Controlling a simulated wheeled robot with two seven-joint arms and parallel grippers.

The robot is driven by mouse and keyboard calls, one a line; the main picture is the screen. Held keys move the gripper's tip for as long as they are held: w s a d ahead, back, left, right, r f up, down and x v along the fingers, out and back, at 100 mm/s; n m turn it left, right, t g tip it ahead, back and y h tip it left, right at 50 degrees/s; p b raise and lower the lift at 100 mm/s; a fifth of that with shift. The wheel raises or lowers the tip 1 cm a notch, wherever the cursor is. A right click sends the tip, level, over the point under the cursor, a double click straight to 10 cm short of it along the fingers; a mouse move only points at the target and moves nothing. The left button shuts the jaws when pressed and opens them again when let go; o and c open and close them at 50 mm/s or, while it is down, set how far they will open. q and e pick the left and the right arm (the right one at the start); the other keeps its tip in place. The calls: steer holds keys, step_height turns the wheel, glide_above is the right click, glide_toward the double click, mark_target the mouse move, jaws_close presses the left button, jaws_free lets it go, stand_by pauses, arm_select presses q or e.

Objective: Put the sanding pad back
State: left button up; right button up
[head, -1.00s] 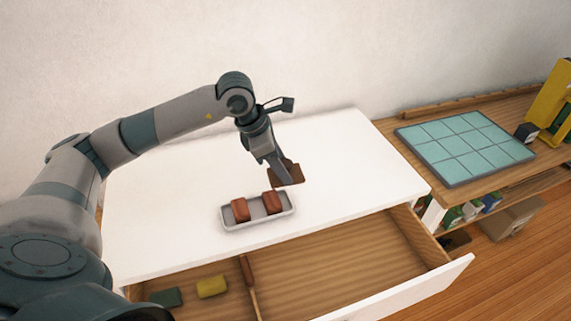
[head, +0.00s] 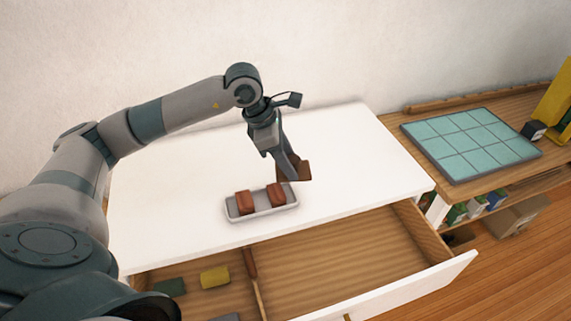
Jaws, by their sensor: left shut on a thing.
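My left gripper (head: 288,168) is shut on a brown, flat, squarish pad (head: 301,171), which I take to be the sanding pad. The gripper partly hides it. It is held tilted, just behind the right end of a small pale tray (head: 262,212) in the head view, seemingly above the white top; the exact gap cannot be told. The tray holds two red-brown blocks, a left one (head: 244,203) and a right one (head: 275,194). My right gripper is not in view.
A shelf at right carries a teal tiled board (head: 470,145) and a yellow object (head: 555,110).

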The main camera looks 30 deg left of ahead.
arm_select(q)
steer(key=s+d+f+m+g+y+b, duration=0.3)
steer(key=s+d+m+g, duration=0.4)
steer(key=m, duration=1.7)
steer(key=s+d+f+b, duration=0.1)
steer(key=s+d+b, duration=0.1)
steer(key=s+d, duration=0.1)
steer(key=shift+s+d+f+m+g, duration=0.15)
steer(key=shift+d+f+m+g, duration=0.05)
steer(key=shift+f+m+g, duration=0.1)
